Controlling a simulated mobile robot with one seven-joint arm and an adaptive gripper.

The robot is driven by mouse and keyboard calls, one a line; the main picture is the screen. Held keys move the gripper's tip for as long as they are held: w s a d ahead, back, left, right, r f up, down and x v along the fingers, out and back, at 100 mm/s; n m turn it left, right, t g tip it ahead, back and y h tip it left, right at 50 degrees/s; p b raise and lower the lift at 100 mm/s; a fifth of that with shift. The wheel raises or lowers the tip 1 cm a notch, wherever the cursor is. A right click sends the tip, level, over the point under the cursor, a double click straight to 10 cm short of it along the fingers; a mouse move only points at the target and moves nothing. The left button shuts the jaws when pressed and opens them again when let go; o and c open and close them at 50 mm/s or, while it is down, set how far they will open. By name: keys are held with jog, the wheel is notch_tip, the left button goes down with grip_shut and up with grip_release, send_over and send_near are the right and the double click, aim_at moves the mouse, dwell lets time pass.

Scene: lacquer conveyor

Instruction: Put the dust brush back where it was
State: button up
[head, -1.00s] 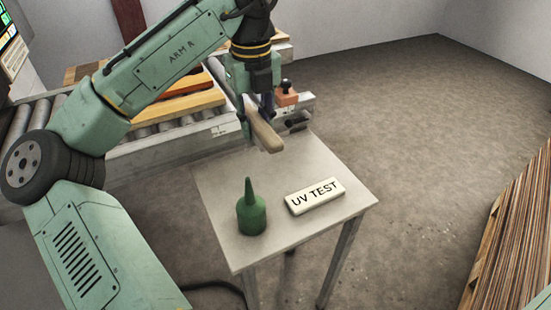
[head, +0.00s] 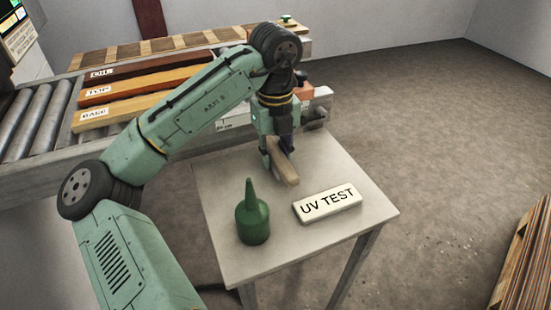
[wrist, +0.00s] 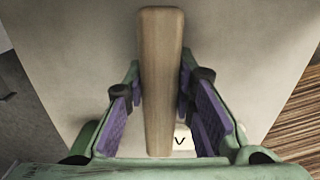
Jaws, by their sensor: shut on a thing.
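The dust brush is held in my gripper (head: 275,152). Its pale wooden handle (head: 285,172) points down and toward the front in the head view, over the small grey table (head: 222,195). In the wrist view, the handle (wrist: 160,75) runs lengthwise between my gripper's purple pads (wrist: 160,105). The bristles cannot be made out. The brush is low over the back middle of the table; whether it touches the top cannot be told.
A green nozzle bottle (head: 252,221) stands at the table's front left. A white "UV TEST" block (head: 328,204) lies right of it. The roller conveyor (head: 38,122) with coloured boards (head: 140,92) runs behind. The table's left and front right are bare.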

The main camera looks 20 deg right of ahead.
aim_at(275, 150)
jog(key=shift+f, duration=0.65)
jog(key=shift+f, duration=0.2)
jog(key=o, duration=1)
jog(key=shift+o, duration=0.2)
notch_tip(275, 150, up, 12)
jog(key=shift+r, duration=0.2)
